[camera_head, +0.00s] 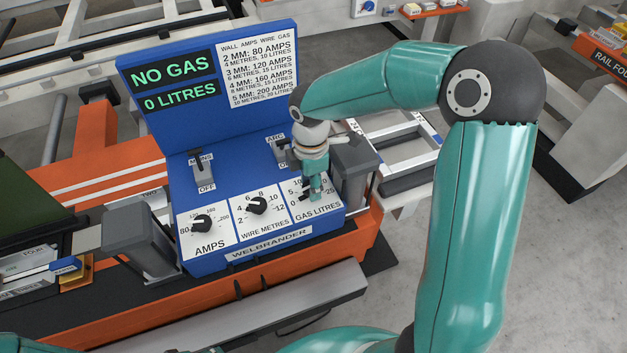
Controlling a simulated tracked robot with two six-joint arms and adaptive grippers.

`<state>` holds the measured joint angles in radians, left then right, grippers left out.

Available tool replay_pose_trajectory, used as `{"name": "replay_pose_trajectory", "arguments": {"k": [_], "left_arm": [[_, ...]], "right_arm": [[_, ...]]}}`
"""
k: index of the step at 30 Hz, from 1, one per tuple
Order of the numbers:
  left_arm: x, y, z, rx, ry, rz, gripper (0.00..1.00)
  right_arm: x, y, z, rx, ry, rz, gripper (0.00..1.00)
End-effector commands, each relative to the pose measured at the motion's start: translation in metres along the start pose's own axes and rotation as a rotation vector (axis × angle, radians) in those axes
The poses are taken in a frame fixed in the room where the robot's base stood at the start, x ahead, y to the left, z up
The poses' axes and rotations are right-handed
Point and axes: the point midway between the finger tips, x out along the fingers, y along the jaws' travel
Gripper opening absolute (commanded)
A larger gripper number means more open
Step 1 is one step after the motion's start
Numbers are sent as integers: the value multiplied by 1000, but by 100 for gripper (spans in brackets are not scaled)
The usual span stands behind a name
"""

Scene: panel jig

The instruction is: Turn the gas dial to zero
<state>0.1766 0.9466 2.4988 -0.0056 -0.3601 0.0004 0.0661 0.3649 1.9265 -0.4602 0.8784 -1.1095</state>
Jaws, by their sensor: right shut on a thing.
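The blue Welbrander panel (232,180) stands in front of me. Its gas litres dial plate (322,208) is at the lower right, with numbers around it. My right gripper (315,194) points down at this plate and is shut on the gas dial, whose knob is mostly hidden behind the fingers. I cannot read where its pointer stands. The display (176,83) reads "NO GAS" and "0 LITRES". My left gripper is not in view.
The amps dial (202,224) and wire metres dial (257,206) sit left of the gas dial. Above them are a mains switch (199,168) and an arc switch (281,152), the latter close to my right wrist. Grey blocks (137,238) flank the panel on an orange beam.

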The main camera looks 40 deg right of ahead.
Motion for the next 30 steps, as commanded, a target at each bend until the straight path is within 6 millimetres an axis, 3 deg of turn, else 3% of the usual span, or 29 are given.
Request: {"name": "replay_pose_trajectory", "arguments": {"k": [11, 12, 15, 25, 30], "left_arm": [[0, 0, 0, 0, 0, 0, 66], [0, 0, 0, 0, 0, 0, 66], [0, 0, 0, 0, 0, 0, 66], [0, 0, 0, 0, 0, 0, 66], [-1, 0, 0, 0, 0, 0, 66]], "right_arm": [[0, -1, -1, -6, 1, -3, 6], [0, -1, -2, -6, 1, -4, 47], [0, -1, -1, -5, 1, -3, 64], [0, 0, -1, -4, 0, -2, 66], [-12, 0, -1, -4, 0, 2, 66]]}}
